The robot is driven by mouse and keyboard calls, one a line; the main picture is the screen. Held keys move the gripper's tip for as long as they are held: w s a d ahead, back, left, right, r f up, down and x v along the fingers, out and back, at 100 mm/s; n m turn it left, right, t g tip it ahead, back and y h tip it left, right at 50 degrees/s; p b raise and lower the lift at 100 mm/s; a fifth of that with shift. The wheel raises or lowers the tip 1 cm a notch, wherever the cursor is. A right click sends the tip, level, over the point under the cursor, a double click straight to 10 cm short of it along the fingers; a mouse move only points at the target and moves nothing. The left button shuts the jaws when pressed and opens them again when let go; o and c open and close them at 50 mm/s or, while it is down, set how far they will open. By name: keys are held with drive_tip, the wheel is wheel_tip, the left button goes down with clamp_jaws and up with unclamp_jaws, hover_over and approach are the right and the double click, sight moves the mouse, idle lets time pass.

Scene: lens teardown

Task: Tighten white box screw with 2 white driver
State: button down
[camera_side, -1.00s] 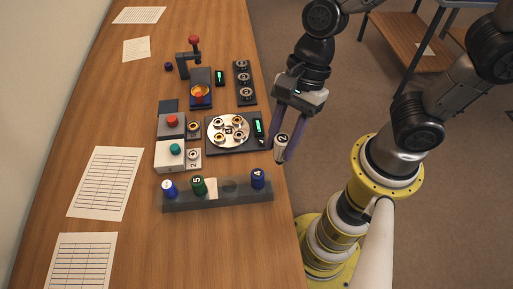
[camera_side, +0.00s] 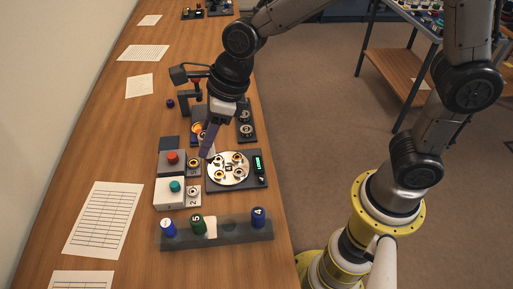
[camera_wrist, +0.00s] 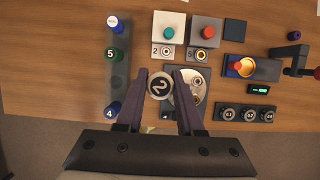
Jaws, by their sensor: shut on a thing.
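My gripper (camera_wrist: 161,84) is shut on the white driver marked 2 (camera_wrist: 160,87), which shows end-on between the fingers in the wrist view. In the side view my gripper (camera_side: 208,150) is above the table, near the round plate's upper left; the driver cannot be made out there. The white box (camera_side: 169,194) with a teal button stands left of the plate. It also shows in the wrist view (camera_wrist: 168,26). Its screw (camera_wrist: 164,50) sits on a small white plate marked 2 at the box's edge, apart from the driver in the wrist view.
A dark rack (camera_side: 217,236) holds a blue-and-white driver, a green 5 and a blue 4. A dark box with a red button (camera_side: 172,158) adjoins the white box. The round plate (camera_side: 228,169) carries several metal parts. Papers lie on the left.

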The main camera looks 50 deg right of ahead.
drive_tip(key=w+a+f+n+g, duration=0.1)
drive_tip(key=w+f+n+g, duration=0.1)
drive_tip(key=n, duration=0.4)
drive_tip(key=w+a+f+n+g, duration=0.1)
drive_tip(key=w+f+n+g, duration=0.1)
drive_tip(key=f+n, duration=0.3)
drive_tip(key=w+a+f+n+g, duration=0.1)
drive_tip(key=f+n, duration=0.3)
drive_tip(key=n, duration=0.5)
drive_tip(key=shift+w+f+g+h, duration=0.1)
drive_tip(key=shift+w+g+h, duration=0.3)
drive_tip(key=shift+g, duration=0.5)
drive_tip(key=shift+f+n, duration=0.2)
drive_tip(key=shift+n, duration=0.1)
drive_tip(key=shift+f, duration=0.2)
drive_tip(key=shift+f, duration=0.7)
idle(0.7)
